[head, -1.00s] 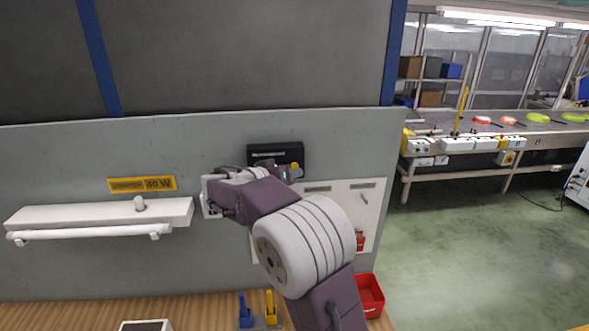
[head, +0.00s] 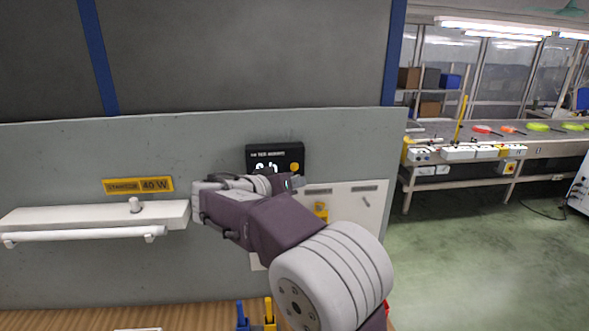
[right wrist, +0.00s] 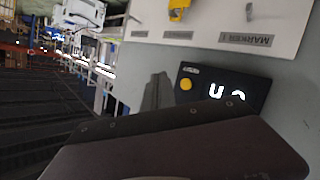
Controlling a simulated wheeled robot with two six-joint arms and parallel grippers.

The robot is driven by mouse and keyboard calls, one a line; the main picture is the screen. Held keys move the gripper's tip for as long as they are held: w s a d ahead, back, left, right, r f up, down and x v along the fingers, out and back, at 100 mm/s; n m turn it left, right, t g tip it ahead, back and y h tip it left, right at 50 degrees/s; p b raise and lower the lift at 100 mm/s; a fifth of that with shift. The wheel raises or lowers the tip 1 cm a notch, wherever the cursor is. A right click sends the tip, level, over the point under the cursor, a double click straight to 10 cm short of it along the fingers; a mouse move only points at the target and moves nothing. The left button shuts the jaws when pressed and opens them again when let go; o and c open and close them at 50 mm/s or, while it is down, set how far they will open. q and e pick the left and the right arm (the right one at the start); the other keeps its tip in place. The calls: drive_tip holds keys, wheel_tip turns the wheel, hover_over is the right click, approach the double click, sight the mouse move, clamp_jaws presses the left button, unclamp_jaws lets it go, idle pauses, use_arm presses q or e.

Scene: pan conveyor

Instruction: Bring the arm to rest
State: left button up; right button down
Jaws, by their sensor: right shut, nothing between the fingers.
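My right gripper (head: 297,182) is shut and empty, in front of the grey wall panel (head: 60,165). In the head view it appears just below a black display box (head: 258,153). The box has lit digits, partly covered by my arm, and a yellow button (head: 295,167). The gap between gripper and box is hard to judge. My right arm reaches up from the bottom right and bends at the wrist. My left gripper is not in view.
A white lamp bar (head: 95,215) with a tube is on the panel at left. A white tool board (head: 367,197) with a yellow item (head: 320,212) hangs behind my arm. Blue (head: 242,315) and yellow (head: 268,312) handles stand on the wooden bench.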

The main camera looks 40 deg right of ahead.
idle(0.3)
drive_tip(key=s+a+f+n+g+y+b, duration=0.1)
drive_tip(key=s+a+f+g+y+b, duration=0.3)
drive_tip(key=f, duration=0.7)
drive_tip(key=s+f+n+t+y+p, duration=0.1)
drive_tip(key=s+f+y, duration=0.1)
drive_tip(key=s+f, duration=0.65)
drive_tip(key=s+a+f+n+y, duration=0.4)
drive_tip(key=a+f+n+y, duration=0.2)
drive_tip(key=a+f, duration=0.9)
drive_tip(key=shift+a+f+y+b, duration=0.3)
drive_tip(key=shift+f+y, duration=0.5)
drive_tip(key=shift+y, duration=0.2)
